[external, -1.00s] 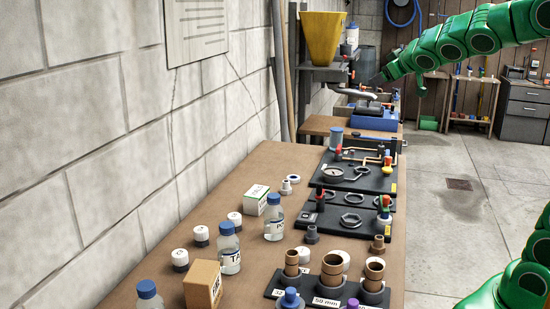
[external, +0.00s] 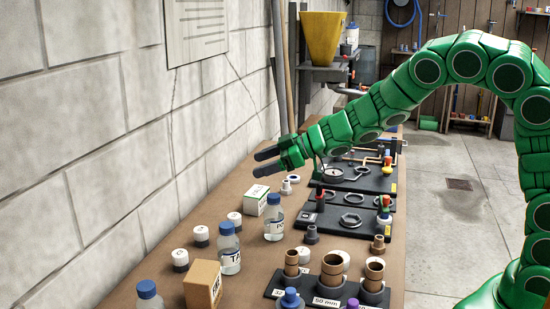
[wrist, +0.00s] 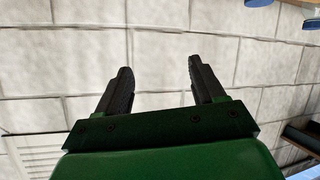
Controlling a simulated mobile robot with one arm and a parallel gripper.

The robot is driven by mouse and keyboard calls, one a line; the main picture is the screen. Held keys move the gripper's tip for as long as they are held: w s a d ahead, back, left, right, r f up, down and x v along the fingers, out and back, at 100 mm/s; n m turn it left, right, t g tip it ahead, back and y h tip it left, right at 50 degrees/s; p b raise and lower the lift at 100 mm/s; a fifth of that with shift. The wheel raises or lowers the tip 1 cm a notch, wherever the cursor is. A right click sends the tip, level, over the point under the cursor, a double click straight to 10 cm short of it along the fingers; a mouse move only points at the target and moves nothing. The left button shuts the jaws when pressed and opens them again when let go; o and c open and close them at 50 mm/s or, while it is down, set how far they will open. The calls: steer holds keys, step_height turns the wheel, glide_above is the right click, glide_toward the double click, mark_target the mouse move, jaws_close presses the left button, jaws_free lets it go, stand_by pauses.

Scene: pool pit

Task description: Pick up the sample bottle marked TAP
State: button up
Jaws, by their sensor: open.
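The bottle with a label starting "TA" (external: 229,252) stands upright on the bench, clear with a blue cap, between the white caps and the tan box. A second blue-capped bottle (external: 274,222) stands behind it to the right; its label is only partly readable. A third (external: 148,297) is cut off at the bottom edge. My gripper (external: 262,162) is open and empty, above the bench near the wall, higher and farther back than the bottles. In the wrist view its two dark fingers (wrist: 155,85) are apart with only block wall between them.
A tan box (external: 202,284) stands close to the TA bottle. Several white caps (external: 180,259) lie along the wall side. A white-green box (external: 255,200) stands behind. A black rack with brown pipe pieces (external: 318,292) is at the front right. The block wall (external: 90,170) bounds the left.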

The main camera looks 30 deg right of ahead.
mark_target(222, 233)
steer(key=s+a+f+n+g+y, duration=0.2)
steer(key=s+a+f+g, duration=0.3)
steer(key=s+a+f, duration=0.45)
steer(key=shift+w+f+x, duration=0.1)
steer(key=shift+w+x, duration=0.05)
steer(key=shift+x, duration=1.7)
steer(key=shift+w+f+x, duration=0.15)
steer(key=shift+w+x, duration=0.05)
steer(key=shift+x, duration=1.7)
steer(key=shift+d, duration=0.2)
jaws_close()
